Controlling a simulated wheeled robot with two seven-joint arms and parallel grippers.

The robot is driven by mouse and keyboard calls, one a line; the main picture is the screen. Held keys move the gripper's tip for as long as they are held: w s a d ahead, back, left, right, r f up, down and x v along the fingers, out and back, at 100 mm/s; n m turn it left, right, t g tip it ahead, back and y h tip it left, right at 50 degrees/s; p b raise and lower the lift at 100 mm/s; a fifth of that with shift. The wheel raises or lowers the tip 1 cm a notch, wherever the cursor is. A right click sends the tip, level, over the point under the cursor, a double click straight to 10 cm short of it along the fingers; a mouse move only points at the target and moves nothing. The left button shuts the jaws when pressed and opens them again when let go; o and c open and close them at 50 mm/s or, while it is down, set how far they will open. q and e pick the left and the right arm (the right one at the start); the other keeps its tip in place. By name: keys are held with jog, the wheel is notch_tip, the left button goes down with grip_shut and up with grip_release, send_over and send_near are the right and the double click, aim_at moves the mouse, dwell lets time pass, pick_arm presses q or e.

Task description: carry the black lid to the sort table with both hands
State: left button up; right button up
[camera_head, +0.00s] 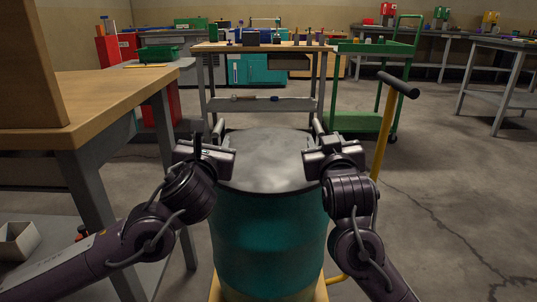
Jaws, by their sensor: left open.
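A dark grey, round lid (268,165) lies flat on top of a teal drum (268,240), straight ahead in the head view. My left gripper (218,147) is open at the lid's left rim. My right gripper (319,145) is at the lid's right rim; its fingers are hard to make out, so I cannot tell whether it is open. Both grippers hide parts of the rim, and contact with the lid is unclear. A wood-topped table (120,95) stands close on the left. Which table is the sort table is not clear.
The drum stands on a low base beside a yellow post with a black handle (398,84). A workbench (262,47) with small items stands behind the drum, and a green cart (370,48) stands right of it. Cracked floor (440,210) lies clear at right.

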aim_at(218, 125)
pick_arm(q)
jog(key=shift+w, duration=0.1)
pick_arm(e)
jog(key=shift+w, duration=0.1)
pick_arm(q)
jog(key=w, duration=0.7)
jog(key=shift+w, duration=0.35)
pick_arm(e)
jog(key=w, duration=0.7)
jog(key=shift+w, duration=0.35)
pick_arm(q)
grip_shut()
pick_arm(e)
grip_shut()
